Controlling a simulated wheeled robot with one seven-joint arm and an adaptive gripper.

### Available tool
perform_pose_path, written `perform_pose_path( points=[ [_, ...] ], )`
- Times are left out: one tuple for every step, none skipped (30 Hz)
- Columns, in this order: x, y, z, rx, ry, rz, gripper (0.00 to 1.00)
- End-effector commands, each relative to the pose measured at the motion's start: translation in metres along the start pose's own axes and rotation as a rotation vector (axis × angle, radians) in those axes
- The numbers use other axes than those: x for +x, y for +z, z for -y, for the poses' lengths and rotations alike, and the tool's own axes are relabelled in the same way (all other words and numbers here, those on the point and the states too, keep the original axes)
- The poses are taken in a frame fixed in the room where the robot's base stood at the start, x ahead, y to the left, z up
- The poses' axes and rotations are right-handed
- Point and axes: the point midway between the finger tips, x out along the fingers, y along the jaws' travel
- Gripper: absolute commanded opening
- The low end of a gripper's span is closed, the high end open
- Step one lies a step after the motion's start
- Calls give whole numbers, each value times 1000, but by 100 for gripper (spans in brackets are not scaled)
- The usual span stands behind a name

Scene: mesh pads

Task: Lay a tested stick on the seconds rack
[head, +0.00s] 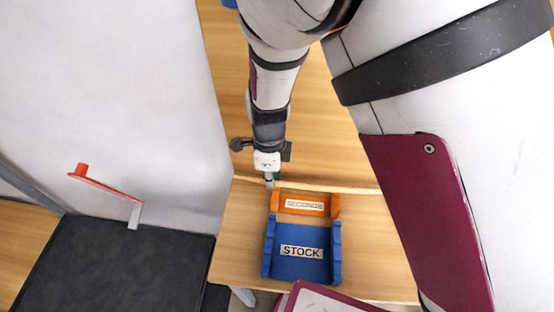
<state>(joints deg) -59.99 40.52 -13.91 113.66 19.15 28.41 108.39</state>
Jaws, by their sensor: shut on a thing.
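The orange seconds rack (335,206), labelled SECONDS, stands on the wooden table in the head view. It sits directly behind the blue rack labelled STOCK (267,266). My gripper (270,183) points down at the back left corner of the seconds rack. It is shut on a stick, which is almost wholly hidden. Only a small dark green patch (277,176) shows beside the fingers. I cannot tell whether the stick touches the rack. No other stick shows clearly on either rack.
A low wooden ledge (350,187) runs behind the racks. Bare tabletop (375,255) lies right of the racks. My arm hides much of the upper right.

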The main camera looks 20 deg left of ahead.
Motion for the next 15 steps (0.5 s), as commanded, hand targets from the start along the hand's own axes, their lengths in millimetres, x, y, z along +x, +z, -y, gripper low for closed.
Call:
perform_pose_path(
  points=[
    [7, -1, 2, -1, 1, 0, 0],
    [10, -1, 2, -2, 2, -1, 0],
    [14, -1, 2, -2, 2, -1, 0],
    [16, -1, 2, -2, 2, -1, 0],
    [19, -1, 2, -2, 2, 0, 0],
    [22, -1, 2, -2, 1, 0, 0],
    [25, 0, 2, -2, 1, 0, 0],
    [27, 0, 2, -2, 1, 0, 0],
    [30, 0, 2, -2, 1, 0, 0],
    [33, -1, 2, -2, 2, 0, 0],
    [36, -1, 2, -2, 2, -1, 0],
    [39, -1, 1, -2, 2, -1, 0],
    [40, -1, 1, -2, 2, -1, 0],
    [42, -1, 1, -2, 2, -1, 0],
    [45, 0, 1, -2, 2, -1, 0]
  ],
)
